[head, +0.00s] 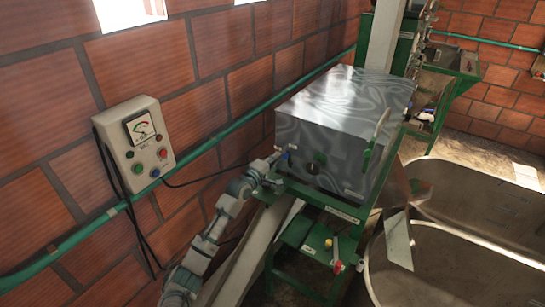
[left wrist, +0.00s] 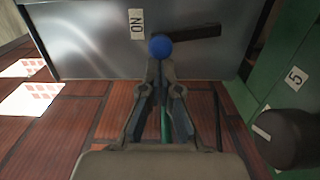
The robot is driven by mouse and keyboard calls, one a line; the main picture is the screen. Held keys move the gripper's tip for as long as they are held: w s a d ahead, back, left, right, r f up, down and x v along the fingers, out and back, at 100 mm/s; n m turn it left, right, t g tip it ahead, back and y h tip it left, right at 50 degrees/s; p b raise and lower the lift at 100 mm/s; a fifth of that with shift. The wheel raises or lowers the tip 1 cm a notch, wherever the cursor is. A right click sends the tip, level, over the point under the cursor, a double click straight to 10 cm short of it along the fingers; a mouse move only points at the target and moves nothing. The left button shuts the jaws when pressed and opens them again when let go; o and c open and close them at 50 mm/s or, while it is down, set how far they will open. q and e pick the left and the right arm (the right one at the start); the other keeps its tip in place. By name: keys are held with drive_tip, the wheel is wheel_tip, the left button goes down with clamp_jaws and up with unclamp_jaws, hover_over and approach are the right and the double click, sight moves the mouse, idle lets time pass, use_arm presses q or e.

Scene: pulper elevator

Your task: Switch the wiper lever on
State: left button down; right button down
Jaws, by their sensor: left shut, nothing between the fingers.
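A lever with a blue ball knob (left wrist: 161,46) and a dark bar (left wrist: 197,33) shows on the metal machine in the left wrist view. I take it for the wiper lever. A white ON label (left wrist: 136,23) is just left of the knob and bar. My left gripper (left wrist: 160,68) is shut and empty, its fingertips right at the knob; I cannot tell if they touch it. In the head view my left gripper (head: 272,163) is at the near left corner of the metal box (head: 335,125), beside the small blue knob (head: 289,155). My right gripper is not in view.
A control box (head: 137,150) with buttons and a gauge hangs on the brick wall at left. A green pipe (head: 215,143) runs along the wall. Metal tanks (head: 470,260) stand at right. In the left wrist view a dark round part (left wrist: 290,138) is by a green frame (left wrist: 270,62).

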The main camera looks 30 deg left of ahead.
use_arm(q)
drive_tip(key=shift+s+d+r+m+p, duration=0.15)
drive_tip(key=shift+d+m+p, duration=0.15)
drive_tip(key=shift+m, duration=0.2)
drive_tip(key=shift+w+d+r+m+p, duration=0.1)
drive_tip(key=shift+d+m+p, duration=0.15)
drive_tip(key=shift+m, duration=0.25)
